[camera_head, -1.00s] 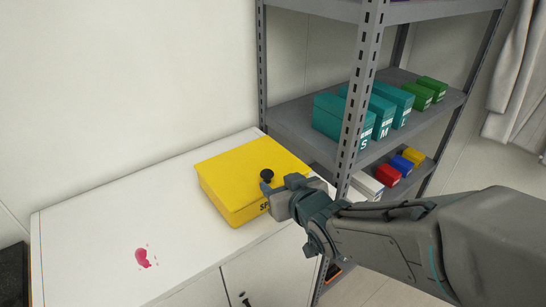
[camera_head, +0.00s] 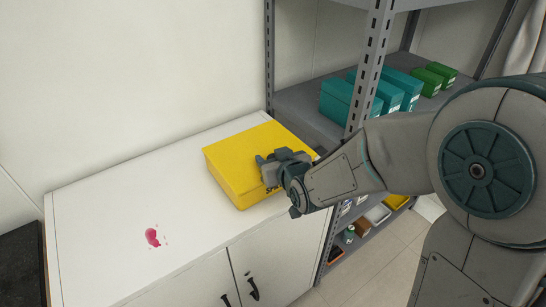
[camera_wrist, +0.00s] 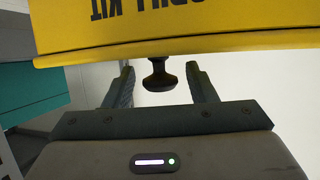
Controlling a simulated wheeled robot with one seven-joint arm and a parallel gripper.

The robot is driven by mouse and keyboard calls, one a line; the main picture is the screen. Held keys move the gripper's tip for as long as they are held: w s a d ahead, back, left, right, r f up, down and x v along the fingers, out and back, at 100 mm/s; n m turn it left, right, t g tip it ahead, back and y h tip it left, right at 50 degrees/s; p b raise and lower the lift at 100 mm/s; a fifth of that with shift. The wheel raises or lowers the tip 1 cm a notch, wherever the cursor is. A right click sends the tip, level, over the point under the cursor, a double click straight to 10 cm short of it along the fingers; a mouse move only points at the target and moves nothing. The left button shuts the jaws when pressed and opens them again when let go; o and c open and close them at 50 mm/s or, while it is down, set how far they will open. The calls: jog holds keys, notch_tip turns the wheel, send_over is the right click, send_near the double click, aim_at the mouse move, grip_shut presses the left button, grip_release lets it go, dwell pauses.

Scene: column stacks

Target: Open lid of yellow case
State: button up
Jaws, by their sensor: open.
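The yellow case (camera_head: 235,160) sits on the white cabinet top with its lid shut. Its dark text side faces the cabinet's front edge; the wrist view shows "SPILL KIT" upside down on the case (camera_wrist: 240,22). My gripper (camera_head: 264,163) is at the case's front right part and covers the knob in the head view. In the wrist view a black knob (camera_wrist: 158,75) shows at the case's edge. My open gripper (camera_wrist: 159,72) has one finger on each side of the knob, with gaps visible between knob and fingers.
The white cabinet top (camera_head: 110,205) is clear to the left except for a pink stain (camera_head: 153,237). A grey metal shelf (camera_head: 290,100) with teal boxes (camera_head: 338,98) and green boxes (camera_head: 428,82) stands close on the right. Black door handles (camera_head: 253,289) are below.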

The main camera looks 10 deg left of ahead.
grip_shut()
